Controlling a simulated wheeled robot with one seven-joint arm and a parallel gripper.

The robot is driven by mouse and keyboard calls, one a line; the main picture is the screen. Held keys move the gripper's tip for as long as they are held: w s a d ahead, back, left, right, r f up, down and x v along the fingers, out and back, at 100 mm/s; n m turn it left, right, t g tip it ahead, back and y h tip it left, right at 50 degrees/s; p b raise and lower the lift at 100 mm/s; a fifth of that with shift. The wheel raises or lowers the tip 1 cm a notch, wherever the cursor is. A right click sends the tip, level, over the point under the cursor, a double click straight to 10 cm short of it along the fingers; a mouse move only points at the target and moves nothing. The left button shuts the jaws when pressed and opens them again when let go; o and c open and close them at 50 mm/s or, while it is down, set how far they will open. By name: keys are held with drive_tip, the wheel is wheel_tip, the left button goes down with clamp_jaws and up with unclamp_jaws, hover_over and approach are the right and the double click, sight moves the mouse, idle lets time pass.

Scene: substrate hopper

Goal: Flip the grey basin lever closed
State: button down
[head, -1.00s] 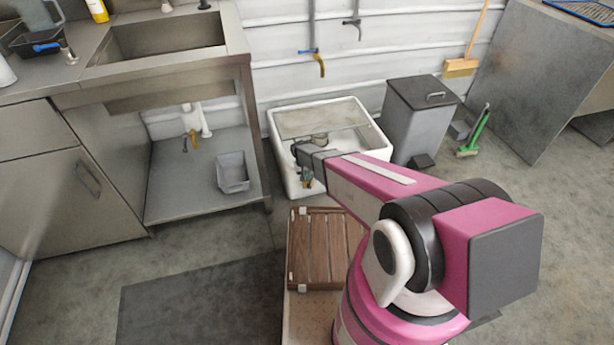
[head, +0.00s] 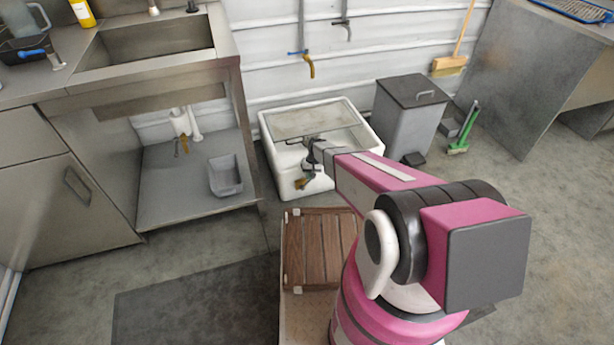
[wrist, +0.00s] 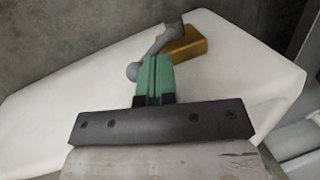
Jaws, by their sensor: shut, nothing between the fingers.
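The grey basin lever (wrist: 160,44) shows in the wrist view as a bent grey arm with a round ball end, beside a brass valve body (wrist: 186,45). The valve (head: 303,183) is at the front of the white basin (head: 352,163); the lever is too small to make out in the head view. My gripper (wrist: 153,60) has green fingers shut together with nothing between them. Its fingertips are right at the lever, just right of the ball end; whether they touch is unclear. In the head view my gripper (head: 308,168) is at the basin's front side.
A grey bin (head: 408,120) stands right of the basin. A steel sink counter (head: 235,75) stands to the left, with a grey tub (head: 226,177) on its lower shelf. A wooden slatted piece (head: 318,245) lies in front of the basin. Taps (head: 307,62) hang on the wall behind.

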drive_tip(key=shift+w+d+f, duration=0.1)
drive_tip(key=shift+d, duration=0.1)
idle(0.6)
drive_tip(key=v, duration=1)
drive_tip(key=shift+d, duration=0.4)
drive_tip(key=shift+f, duration=0.15)
